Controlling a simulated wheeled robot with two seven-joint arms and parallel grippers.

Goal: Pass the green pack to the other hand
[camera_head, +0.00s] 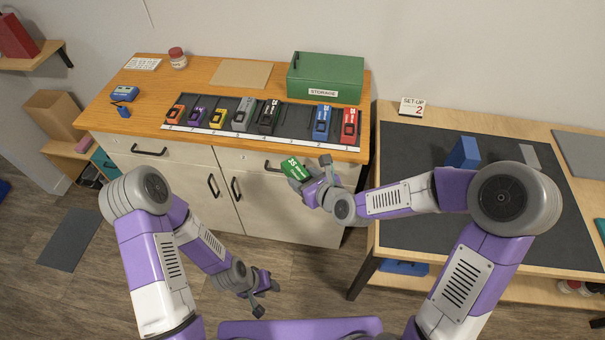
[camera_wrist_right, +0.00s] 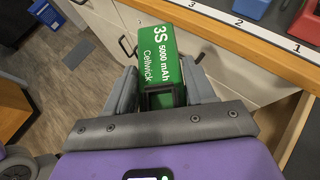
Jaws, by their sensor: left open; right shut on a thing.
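The green pack (camera_head: 295,168) is held by my right gripper (camera_head: 312,174), in front of the wooden cabinet and below its top. In the right wrist view the green pack (camera_wrist_right: 165,65) sits between the two grey fingers of my right gripper (camera_wrist_right: 165,88), with its "3S 5000 mAh Cellwick" label facing the camera. A dark loop or bracket shows at the pack's near end. My left gripper (camera_head: 265,294) is open and empty, low over the floor, well below and left of the pack in the head view.
A dark tray (camera_head: 284,129) on the cabinet top (camera_head: 108,108) holds several coloured packs. A green storage box (camera_head: 325,77) stands behind it. At right is a table with a dark mat (camera_head: 400,150) and a blue block (camera_head: 463,153). Space between my arms is free.

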